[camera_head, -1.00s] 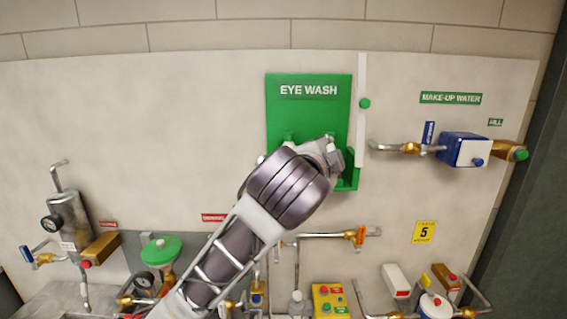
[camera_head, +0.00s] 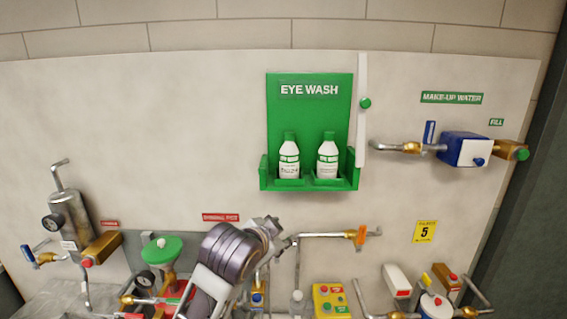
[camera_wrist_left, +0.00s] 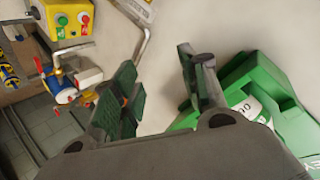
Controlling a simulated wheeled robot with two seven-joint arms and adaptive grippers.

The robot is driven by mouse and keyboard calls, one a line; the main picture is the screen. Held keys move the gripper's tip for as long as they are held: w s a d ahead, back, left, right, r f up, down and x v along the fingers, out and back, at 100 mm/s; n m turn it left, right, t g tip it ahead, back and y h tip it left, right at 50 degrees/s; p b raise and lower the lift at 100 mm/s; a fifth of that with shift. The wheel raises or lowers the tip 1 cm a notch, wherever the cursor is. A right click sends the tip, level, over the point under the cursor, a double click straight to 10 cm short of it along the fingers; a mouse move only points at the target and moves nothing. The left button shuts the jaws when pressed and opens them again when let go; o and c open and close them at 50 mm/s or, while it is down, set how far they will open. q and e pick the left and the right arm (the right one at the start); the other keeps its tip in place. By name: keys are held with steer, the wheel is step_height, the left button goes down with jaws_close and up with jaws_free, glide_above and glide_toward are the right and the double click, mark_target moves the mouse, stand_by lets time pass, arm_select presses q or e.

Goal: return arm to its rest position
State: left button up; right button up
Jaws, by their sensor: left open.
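My left gripper (camera_head: 270,228) is low in the middle of the head view, below the eye wash station and apart from it. In the left wrist view its two fingers (camera_wrist_left: 160,92) stand apart with nothing between them. My left arm comes up from the bottom edge of the head view and hides part of the piping behind it. The right gripper is not in view.
A green eye wash holder (camera_head: 310,95) on the wall panel carries two white bottles (camera_head: 289,160) with green caps. Pipes, a blue make-up water valve (camera_head: 462,149) and a yellow button box (camera_head: 331,300) surround my arm. The upper left panel is bare.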

arm_select(q)
steer(key=s+a+f+n+g+y, duration=0.1)
steer(key=s+a+f+n, duration=0.1)
steer(key=s+a+f, duration=0.3)
steer(key=a+f+n+g, duration=0.1)
steer(key=a+f+g, duration=0.1)
steer(key=f, duration=0.6)
steer(key=s+a+f+n+g+y, duration=0.1)
steer(key=s+a+f+n, duration=0.1)
steer(key=s+a+f, duration=0.3)
steer(key=s+a+f+n+g+y, duration=0.1)
steer(key=s+a+f+n+g, duration=0.1)
steer(key=s+a+f, duration=0.35)
steer(key=s+a+f+n+g+y, duration=0.1)
steer(key=s+a+f+n+g, duration=0.15)
steer(key=s+f, duration=0.55)
steer(key=s+f+b, duration=0.2)
steer(key=s+f, duration=0.1)
steer(key=f, duration=3.3)
steer(key=s+a+f+g+b, duration=0.1)
steer(key=s+a+f, duration=0.1)
steer(key=s+f, duration=0.8)
steer(key=s+a+f+g+b, duration=0.1)
steer(key=s+a+f, duration=0.1)
steer(key=s+f, duration=0.9)
steer(key=shift+s+a+m, duration=0.3)
steer(key=shift+s+m, duration=0.05)
steer(key=shift+s, duration=0.3)
